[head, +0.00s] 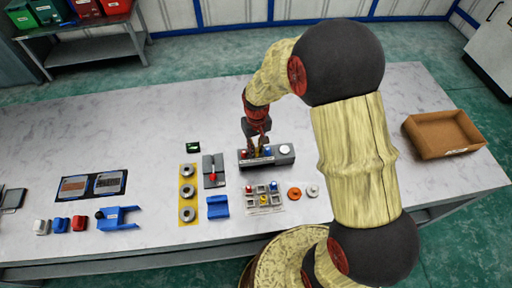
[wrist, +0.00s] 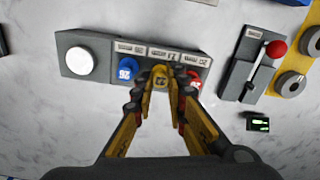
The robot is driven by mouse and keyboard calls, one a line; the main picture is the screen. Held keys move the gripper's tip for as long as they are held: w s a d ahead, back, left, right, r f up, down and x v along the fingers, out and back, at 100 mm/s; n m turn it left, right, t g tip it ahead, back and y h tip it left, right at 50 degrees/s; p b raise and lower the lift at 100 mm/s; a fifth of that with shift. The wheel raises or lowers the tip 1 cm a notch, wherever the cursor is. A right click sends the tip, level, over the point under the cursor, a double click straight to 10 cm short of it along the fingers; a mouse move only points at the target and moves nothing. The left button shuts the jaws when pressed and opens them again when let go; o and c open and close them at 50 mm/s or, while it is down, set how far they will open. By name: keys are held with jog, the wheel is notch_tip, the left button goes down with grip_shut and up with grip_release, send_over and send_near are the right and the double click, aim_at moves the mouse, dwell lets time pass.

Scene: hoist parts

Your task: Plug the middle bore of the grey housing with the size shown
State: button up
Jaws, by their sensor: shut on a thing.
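The grey housing (head: 284,159) stands on the table; in the wrist view its grey body (wrist: 104,46) carries three small labels. A blue plug (wrist: 128,66) and a red plug (wrist: 194,78) stand at its two outer bores. My gripper (wrist: 161,82) is shut on a yellow plug (wrist: 160,72) between them, at the middle bore. The fingers hide the bore, so I cannot tell how deep the plug is. In the head view my gripper (head: 258,143) is down at the housing. A white round button (wrist: 82,62) sits at the housing's other end.
A sorting tray (head: 250,209) with several coloured plugs lies in front of the housing. A red-knobbed lever unit (wrist: 241,76) and a small green display (wrist: 258,123) are near. A brown box (head: 443,136) stands right.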

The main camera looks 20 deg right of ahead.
dwell(0.9)
jog(key=o, duration=0.9)
jog(key=shift+r+p, duration=2.7)
jog(key=shift+r, duration=0.8)
